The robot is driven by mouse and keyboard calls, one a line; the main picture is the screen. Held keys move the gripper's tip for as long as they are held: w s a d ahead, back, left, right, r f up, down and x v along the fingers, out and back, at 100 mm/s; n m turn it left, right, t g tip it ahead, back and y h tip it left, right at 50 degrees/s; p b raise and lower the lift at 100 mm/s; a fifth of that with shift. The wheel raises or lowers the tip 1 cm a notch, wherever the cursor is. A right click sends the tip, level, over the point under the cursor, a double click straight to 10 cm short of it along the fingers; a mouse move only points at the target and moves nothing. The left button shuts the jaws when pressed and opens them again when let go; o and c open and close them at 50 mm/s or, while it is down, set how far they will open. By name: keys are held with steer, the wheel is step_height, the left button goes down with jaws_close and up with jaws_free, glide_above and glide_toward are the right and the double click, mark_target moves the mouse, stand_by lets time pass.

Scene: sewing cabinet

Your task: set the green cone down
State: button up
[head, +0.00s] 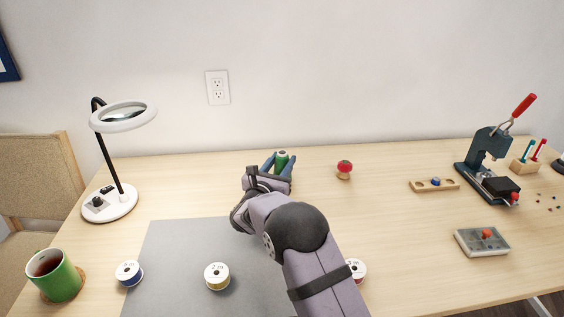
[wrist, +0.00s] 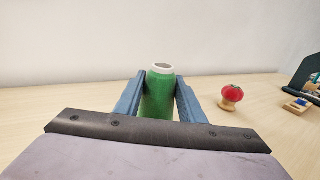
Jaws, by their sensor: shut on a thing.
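The green cone (head: 282,160) is a green spool with a pale top, near the back middle of the table in the head view. My gripper (head: 281,164) is shut on it, with one blue finger on each side. In the wrist view the green cone (wrist: 159,95) stands upright between the two fingers of my gripper (wrist: 160,98). Its lower end is hidden behind the gripper body, so I cannot tell whether it touches the table.
A red pincushion (head: 344,169) stands right of the cone. A lamp (head: 112,203) and green mug (head: 58,279) are at left. A press (head: 488,165) stands at right. Bare table (head: 390,215) lies between.

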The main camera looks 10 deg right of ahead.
steer(key=o, duration=1.1)
steer(key=shift+f, duration=0.1)
steer(key=shift+c, duration=0.2)
steer(key=shift+r, duration=0.2)
steer(key=v, duration=1.2)
